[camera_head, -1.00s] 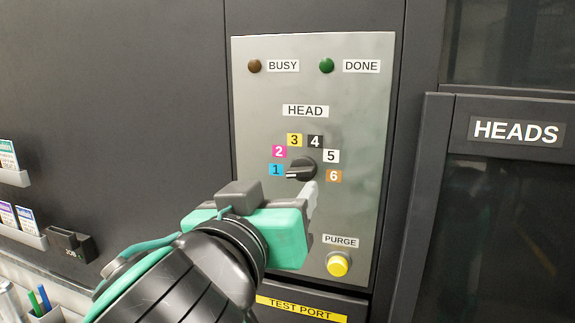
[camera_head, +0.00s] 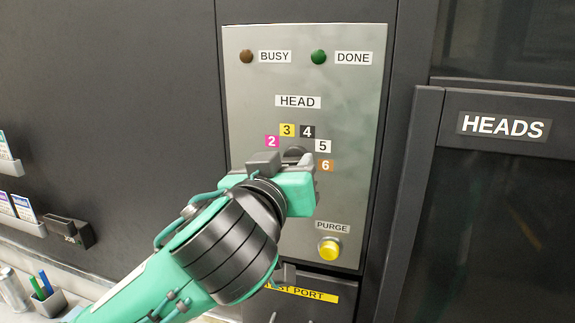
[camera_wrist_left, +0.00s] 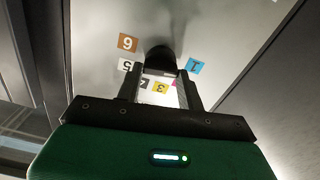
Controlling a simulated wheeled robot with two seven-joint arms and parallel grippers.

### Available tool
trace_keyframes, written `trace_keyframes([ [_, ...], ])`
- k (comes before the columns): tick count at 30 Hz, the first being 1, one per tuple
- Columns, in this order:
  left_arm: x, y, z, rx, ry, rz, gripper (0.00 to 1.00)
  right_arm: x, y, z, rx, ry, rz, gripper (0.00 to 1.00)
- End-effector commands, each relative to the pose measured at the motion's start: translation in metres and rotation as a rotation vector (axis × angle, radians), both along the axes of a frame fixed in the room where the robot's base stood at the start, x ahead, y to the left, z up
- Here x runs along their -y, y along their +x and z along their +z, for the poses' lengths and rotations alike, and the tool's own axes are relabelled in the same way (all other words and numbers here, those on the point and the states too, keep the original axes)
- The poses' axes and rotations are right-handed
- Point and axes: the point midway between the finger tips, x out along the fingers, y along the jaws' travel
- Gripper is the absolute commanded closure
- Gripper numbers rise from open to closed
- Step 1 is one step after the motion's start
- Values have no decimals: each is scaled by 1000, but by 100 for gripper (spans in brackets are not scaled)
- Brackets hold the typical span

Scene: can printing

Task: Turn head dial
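The head dial (camera_head: 295,152) is a dark knob on the grey control panel (camera_head: 345,110), ringed by numbered labels. My left gripper (camera_head: 312,170) is right in front of it and hides most of it in the head view, along with label 1. In the left wrist view the dial (camera_wrist_left: 160,57) is a dark shape just beyond the fingertips, with label 1 (camera_wrist_left: 193,66) to its right and label 6 (camera_wrist_left: 127,43) to its left. The two fingers of the gripper (camera_wrist_left: 162,82) stand apart. I cannot tell whether they touch the dial. My right gripper is not in view.
The yellow PURGE button (camera_head: 329,248) is below the gripper, above the TEST PORT label (camera_head: 305,293). BUSY (camera_head: 246,57) and DONE (camera_head: 319,57) lamps are at the panel's top. A dark HEADS door (camera_head: 500,200) stands to the right; card holders (camera_head: 22,222) are at left.

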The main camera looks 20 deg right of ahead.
Motion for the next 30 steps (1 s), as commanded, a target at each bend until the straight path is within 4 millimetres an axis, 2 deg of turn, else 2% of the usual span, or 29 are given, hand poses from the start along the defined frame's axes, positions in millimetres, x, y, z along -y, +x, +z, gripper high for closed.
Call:
trace_keyframes([
  [14,0,0,0,43,64,0,85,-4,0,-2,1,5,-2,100],
  [30,2,-1,-1,300,446,1,85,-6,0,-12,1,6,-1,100],
])
